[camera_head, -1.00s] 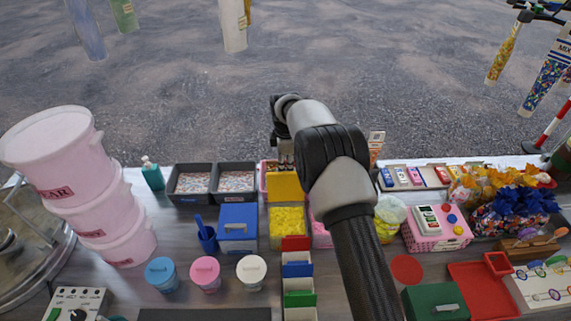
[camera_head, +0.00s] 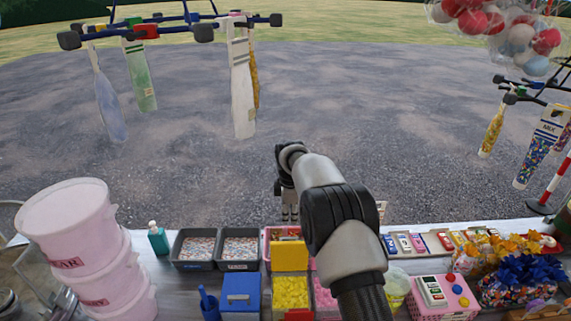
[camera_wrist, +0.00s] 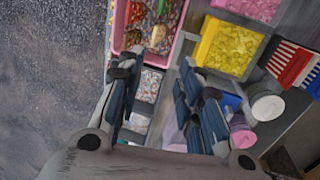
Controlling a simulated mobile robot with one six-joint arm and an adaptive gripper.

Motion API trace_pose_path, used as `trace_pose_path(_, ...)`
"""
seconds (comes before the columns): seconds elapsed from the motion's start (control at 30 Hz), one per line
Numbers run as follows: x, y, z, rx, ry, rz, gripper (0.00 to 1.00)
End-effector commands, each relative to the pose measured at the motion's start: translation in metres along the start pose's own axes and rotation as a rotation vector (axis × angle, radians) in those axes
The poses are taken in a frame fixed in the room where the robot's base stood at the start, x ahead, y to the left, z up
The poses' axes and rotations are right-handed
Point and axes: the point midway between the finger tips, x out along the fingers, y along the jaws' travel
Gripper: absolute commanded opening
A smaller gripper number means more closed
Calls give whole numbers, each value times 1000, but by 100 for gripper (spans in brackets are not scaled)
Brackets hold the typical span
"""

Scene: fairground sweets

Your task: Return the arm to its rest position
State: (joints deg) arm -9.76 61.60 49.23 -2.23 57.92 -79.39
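My arm reaches forward over the counter (camera_head: 190,284). My gripper (camera_head: 289,214) hangs above the counter's far edge, partly hidden by my arm's links. In the wrist view my gripper (camera_wrist: 160,95) shows its two dark fingers well apart with nothing between them. Below the fingers lie the far edge of the counter and the sweet tubs; the fingers look clear of them.
A pink tub (camera_wrist: 118,30) and a yellow tub (camera_wrist: 203,53) lie close below the fingers. Stacked pink buckets (camera_head: 70,225) stand at left, a pink box with a calculator (camera_head: 462,303) at right. Hanging racks (camera_head: 150,30) hold bags beyond the counter. The gravel beyond is open.

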Motion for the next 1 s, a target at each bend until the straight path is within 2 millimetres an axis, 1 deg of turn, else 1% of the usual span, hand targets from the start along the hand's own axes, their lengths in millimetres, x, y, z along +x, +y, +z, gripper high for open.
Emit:
trace_pose_path(0.07,-6,0,2,16,1,4,33)
trace_pose_path(0.13,-18,-2,5,51,2,12,33)
trace_pose_path(0.17,-26,-4,8,74,3,16,33)
trace_pose_path(0.27,-59,-15,19,183,7,32,33)
trace_pose_path(0.3,-74,-23,24,234,9,39,33)
trace_pose_path(0.37,-96,-38,32,316,13,48,33)
trace_pose_path(0.4,-110,-49,37,370,16,54,33)
trace_pose_path(0.47,-129,-68,45,452,21,63,33)
trace_pose_path(0.5,-141,-82,50,506,25,69,33)
trace_pose_path(0.57,-157,-104,57,586,32,79,33)
trace_pose_path(0.6,-166,-120,61,640,37,85,33)
trace_pose_path(0.67,-178,-146,68,721,44,94,33)
trace_pose_path(0.7,-185,-164,73,774,50,100,33)
trace_pose_path(0.77,-192,-192,78,855,58,109,33)
trace_pose_path(0.8,-195,-211,82,907,65,115,33)
trace_pose_path(0.87,-198,-241,88,988,74,123,33)
trace_pose_path(0.9,-198,-262,91,1042,81,128,33)
trace_pose_path(0.97,-196,-293,95,1121,91,135,33)
trace_pose_path(1.0,-192,-314,98,1175,99,140,33)
